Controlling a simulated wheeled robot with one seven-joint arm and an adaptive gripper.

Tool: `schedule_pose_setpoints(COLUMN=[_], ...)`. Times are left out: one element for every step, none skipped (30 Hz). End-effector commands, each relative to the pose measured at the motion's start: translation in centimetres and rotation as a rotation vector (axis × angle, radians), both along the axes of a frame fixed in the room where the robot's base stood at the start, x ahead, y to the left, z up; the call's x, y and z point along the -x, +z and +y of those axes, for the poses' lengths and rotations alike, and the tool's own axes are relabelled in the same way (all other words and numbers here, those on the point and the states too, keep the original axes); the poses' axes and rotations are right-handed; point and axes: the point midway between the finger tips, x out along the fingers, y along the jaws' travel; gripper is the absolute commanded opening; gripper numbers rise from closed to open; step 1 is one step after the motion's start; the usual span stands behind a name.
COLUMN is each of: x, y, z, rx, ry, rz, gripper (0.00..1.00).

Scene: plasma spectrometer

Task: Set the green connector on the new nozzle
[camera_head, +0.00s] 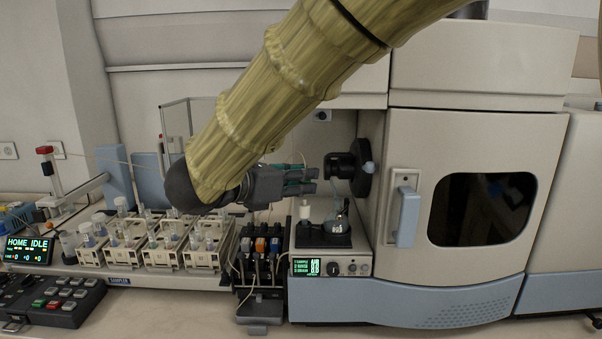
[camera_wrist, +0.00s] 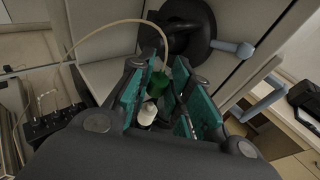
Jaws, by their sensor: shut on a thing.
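My gripper (camera_head: 312,181) reaches in from the left, level, in front of the instrument's open bay. In the wrist view its teal-padded fingers (camera_wrist: 168,75) are shut on the green connector (camera_wrist: 160,84), which shows dark green between the pads. A thin pale tube arcs up and left near the connector. A white cylindrical piece (camera_wrist: 148,113) shows close to the connector; a white piece (camera_head: 305,210) also stands below my gripper in the head view. I cannot tell for certain which part is the new nozzle. Contact between connector and white piece is unclear.
A black round port (camera_head: 352,168) lies just right of my fingertips. Below are a glass part (camera_head: 338,220) on a black holder and a control box (camera_head: 332,264). A pump block (camera_head: 258,255) and sample racks (camera_head: 150,245) stand left. A door (camera_head: 460,210) with a blue handle is right.

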Motion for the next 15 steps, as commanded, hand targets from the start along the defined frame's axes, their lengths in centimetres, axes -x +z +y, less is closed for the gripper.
schedule_pose_setpoints(x=[0.01,0.01,0.01,0.01,0.00,0.00,0.01,0.00,0.00,0.00,0.00,0.00,0.00,-0.01,-0.01], y=[-0.31,-0.46,-0.62,-0.71,-0.78,-0.86,-0.89,-0.90,-0.91,-0.91,-0.90,-0.90,-0.90,-0.89,-0.89], z=[-0.02,-0.04,-0.03,-0.04,-0.03,-0.03,-0.02,-0.03,-0.03,-0.03,-0.03,-0.03,-0.03,-0.02,-0.02], rx=[0.001,0.001,0.000,0.000,0.000,0.000,0.000,0.000,-0.001,0.000,-0.001,-0.001,-0.001,-0.001,-0.001], ry=[0.000,0.000,0.000,0.000,0.000,0.000,0.000,0.000,0.000,0.000,0.000,0.000,0.000,0.000,0.000], rz=[0.001,0.001,0.000,0.000,0.000,0.000,0.000,0.000,-0.001,0.000,-0.001,-0.001,-0.001,-0.001,-0.001], gripper=[0.08,0.08,0.08,0.08,0.08,0.08,0.08,0.08,0.08,0.08,0.08,0.08,0.08,0.08,0.08])
